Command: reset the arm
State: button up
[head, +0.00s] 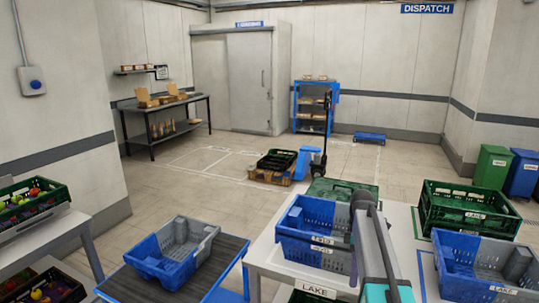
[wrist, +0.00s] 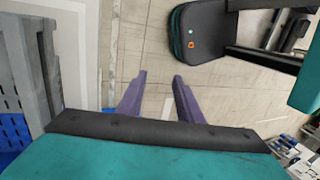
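My gripper (wrist: 159,76) shows in the wrist view with its two purple fingers apart and nothing between them. Tiled floor lies beyond the fingertips. In the head view, part of my grey and teal arm rises at the lower right, in front of the white table; the fingers cannot be made out there. A grey and blue crate (wrist: 38,70) stands at the left edge of the wrist view, beside the gripper and apart from the fingers.
A blue and grey crate (head: 312,250) stands on the white table (head: 262,262) labelled LAKE. Another crate (head: 155,265) sits on the dark-topped table at left. Green (head: 432,215) and blue-grey crates (head: 455,285) stand at right. Open floor (head: 225,195) lies beyond, with a pallet jack (head: 310,160).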

jog(key=s+a+f+g+b, duration=0.1)
jog(key=s+a+f, duration=0.1)
jog(key=s+f, duration=0.6)
jog(key=s+a+f+m+g, duration=0.1)
jog(key=s+a+f, duration=0.25)
jog(key=f, duration=0.75)
jog(key=s+a+f+g+b, duration=0.1)
jog(key=s+a+f+g, duration=0.1)
jog(key=s+f, duration=0.6)
jog(key=s+a+f+m+t+h+b, duration=0.1)
jog(key=s+a+f+m+t, duration=0.1)
jog(key=s+f+m, duration=1.1)
jog(key=s+a+f, duration=0.1)
jog(key=s+f, duration=0.5)
jog(key=s, duration=0.1)
jog(key=shift+s+b, duration=0.2)
jog(key=shift+b, duration=0.1)
